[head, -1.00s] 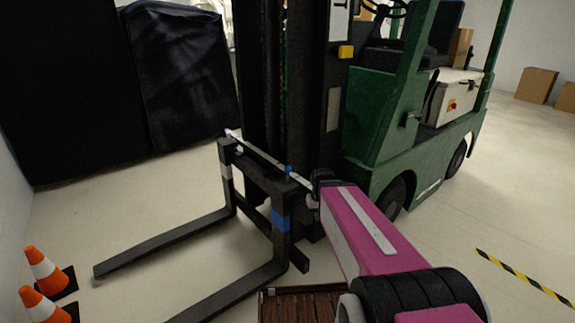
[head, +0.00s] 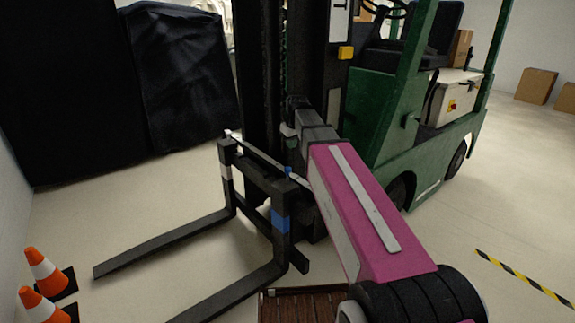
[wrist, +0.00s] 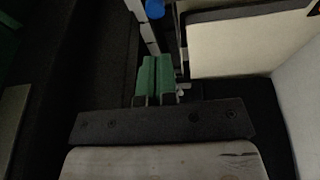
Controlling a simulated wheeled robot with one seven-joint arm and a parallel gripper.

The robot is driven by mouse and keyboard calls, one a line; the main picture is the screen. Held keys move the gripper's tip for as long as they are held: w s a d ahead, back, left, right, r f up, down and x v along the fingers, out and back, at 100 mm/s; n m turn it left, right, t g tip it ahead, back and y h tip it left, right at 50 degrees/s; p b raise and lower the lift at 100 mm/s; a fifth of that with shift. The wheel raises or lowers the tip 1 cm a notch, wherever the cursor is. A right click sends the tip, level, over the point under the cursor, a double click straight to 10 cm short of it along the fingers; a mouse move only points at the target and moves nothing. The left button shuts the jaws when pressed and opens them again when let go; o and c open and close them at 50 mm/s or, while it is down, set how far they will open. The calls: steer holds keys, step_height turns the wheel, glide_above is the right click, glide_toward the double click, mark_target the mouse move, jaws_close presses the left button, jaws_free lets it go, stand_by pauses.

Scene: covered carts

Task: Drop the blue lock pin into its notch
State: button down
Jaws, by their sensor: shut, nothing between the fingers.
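The blue lock pin (head: 288,171) shows as a small blue piece at the near end of the fork carriage's top bar (head: 262,158) in the head view. Its blue top (wrist: 155,8) is at the upper edge of the wrist view, beyond my fingertips and apart from them. How deep it sits in its notch I cannot tell. My gripper (wrist: 154,62) has its green fingers together, empty. In the head view my arm's end is above the pin, in front of the dark mast; the fingers are hard to make out there.
The green forklift (head: 375,115) stands behind the carriage. Two black forks (head: 165,243) reach left over the floor; a blue band (head: 281,220) marks the near upright. A brown slatted pallet (head: 305,306) is at the bottom, orange cones (head: 42,268) at left.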

mark_target(288, 170)
steer(key=shift+w+a+r, duration=0.15)
steer(key=shift+w+r, duration=0.05)
steer(key=shift+r, duration=0.2)
steer(key=shift+w+a+r, duration=0.15)
steer(key=shift+w+r, duration=0.05)
steer(key=shift+r, duration=0.2)
steer(key=shift+f, duration=0.1)
steer(key=x, duration=1.2)
steer(key=shift+d+f, duration=0.35)
steer(key=shift+f, duration=0.55)
steer(key=shift+f, duration=0.1)
steer(key=shift+f, duration=1.7)
